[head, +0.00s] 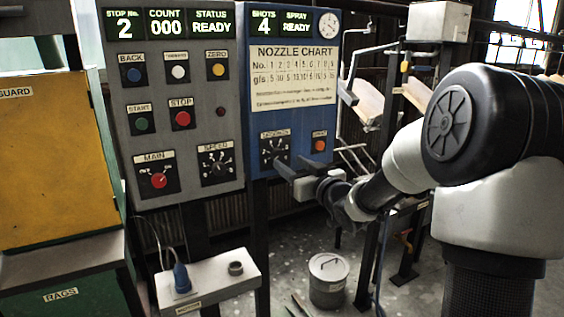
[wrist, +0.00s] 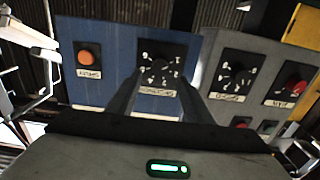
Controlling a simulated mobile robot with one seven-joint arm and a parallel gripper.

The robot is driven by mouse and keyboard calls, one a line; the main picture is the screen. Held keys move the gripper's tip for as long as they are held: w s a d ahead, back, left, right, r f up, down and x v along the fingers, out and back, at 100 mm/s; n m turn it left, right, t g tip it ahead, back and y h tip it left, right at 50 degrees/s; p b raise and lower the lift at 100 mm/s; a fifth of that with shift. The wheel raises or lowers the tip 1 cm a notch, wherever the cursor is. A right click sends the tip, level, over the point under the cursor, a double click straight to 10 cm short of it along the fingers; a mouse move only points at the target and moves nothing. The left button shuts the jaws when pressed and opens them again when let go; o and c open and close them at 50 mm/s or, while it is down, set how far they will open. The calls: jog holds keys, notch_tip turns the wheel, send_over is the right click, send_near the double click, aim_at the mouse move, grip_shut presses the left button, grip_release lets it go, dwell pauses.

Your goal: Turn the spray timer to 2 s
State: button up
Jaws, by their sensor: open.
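The spray timer is a black dial (head: 274,148) with white marks, low on the blue panel, under a label that seems to read "SECONDS". In the wrist view, which is upside down, the timer dial (wrist: 158,70) lies between my finger tips. Its pointer setting is too small to read. My gripper (head: 288,161) is open and empty, its two dark fingers pointing at the dial from the front right. In the wrist view my gripper (wrist: 158,78) straddles the dial in the picture. I cannot tell whether either finger touches it.
An orange spray button (head: 319,145) sits right of the timer. The grey panel holds a speed dial (head: 216,163), a red main switch (head: 159,180) and several push buttons. Below stand a motor box (head: 212,283) and a lidded can (head: 328,280). Hangers (head: 372,105) hang at the right.

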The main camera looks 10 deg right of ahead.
aim_at(279, 156)
jog(key=x, duration=0.6)
jog(key=shift+b, duration=0.3)
jog(key=c, duration=1.1)
jog(key=shift+o, duration=0.2)
jog(key=shift+m+p, duration=0.4)
jog(key=shift+p, duration=0.05)
jog(key=shift+r+m+p, duration=0.15)
jog(key=shift+m+p, duration=0.45)
jog(key=shift+p, duration=0.05)
jog(key=m+p, duration=0.2)
jog(key=m, duration=0.1)
jog(key=shift+p, duration=0.4)
jog(key=shift+m+p, duration=1.35)
jog(key=shift+m, duration=0.75)
jog(key=shift+f, duration=0.2)
